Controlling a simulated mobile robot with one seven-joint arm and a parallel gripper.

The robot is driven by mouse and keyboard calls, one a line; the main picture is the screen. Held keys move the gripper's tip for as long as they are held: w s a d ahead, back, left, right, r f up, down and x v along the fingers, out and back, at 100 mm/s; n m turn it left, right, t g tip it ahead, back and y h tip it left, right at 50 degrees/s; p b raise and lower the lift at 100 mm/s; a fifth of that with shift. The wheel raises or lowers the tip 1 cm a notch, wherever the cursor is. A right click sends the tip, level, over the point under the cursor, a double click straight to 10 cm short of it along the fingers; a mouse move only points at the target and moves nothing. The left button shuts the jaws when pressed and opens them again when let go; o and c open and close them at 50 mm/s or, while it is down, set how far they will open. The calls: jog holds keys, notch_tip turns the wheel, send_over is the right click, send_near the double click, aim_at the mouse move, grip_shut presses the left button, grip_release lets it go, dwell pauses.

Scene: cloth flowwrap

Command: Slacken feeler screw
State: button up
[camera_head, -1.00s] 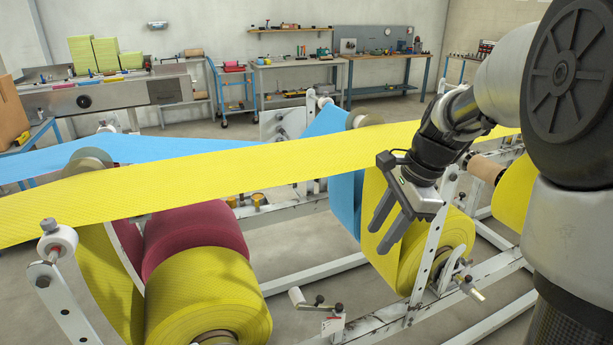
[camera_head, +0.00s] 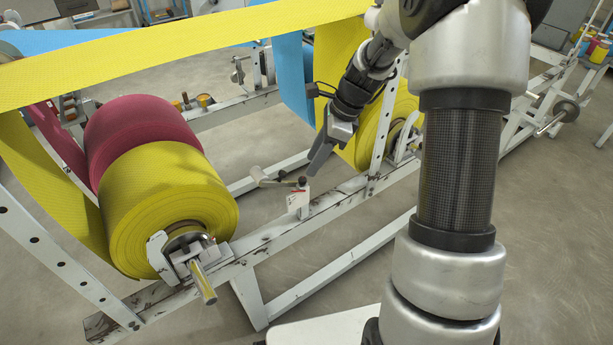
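A feeler arm (camera_head: 278,183) with a pale roller end stands low on the front rail of the frame, on a small white plate bracket (camera_head: 298,200) with a red mark. A small dark knob (camera_head: 303,181), apparently its screw, tops the bracket. My gripper (camera_head: 315,165) points down just above and to the right of the knob, appearing close to it; whether it touches I cannot tell. I see the fingers nearly edge-on, one covering the other, so their gap is hidden. Nothing is visible in them.
A large yellow roll (camera_head: 170,205) lies left of the bracket, with a maroon roll (camera_head: 135,130) behind it. Another yellow roll (camera_head: 405,105) stands behind my gripper. A yellow web (camera_head: 180,45) stretches overhead. Free floor (camera_head: 330,240) shows in front of the rail.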

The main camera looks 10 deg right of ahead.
aim_at(302, 179)
jog(key=b+x, duration=0.1)
jog(key=x, duration=0.4)
jog(key=shift+a+f, duration=0.1)
jog(key=shift+f, duration=0.15)
grip_shut()
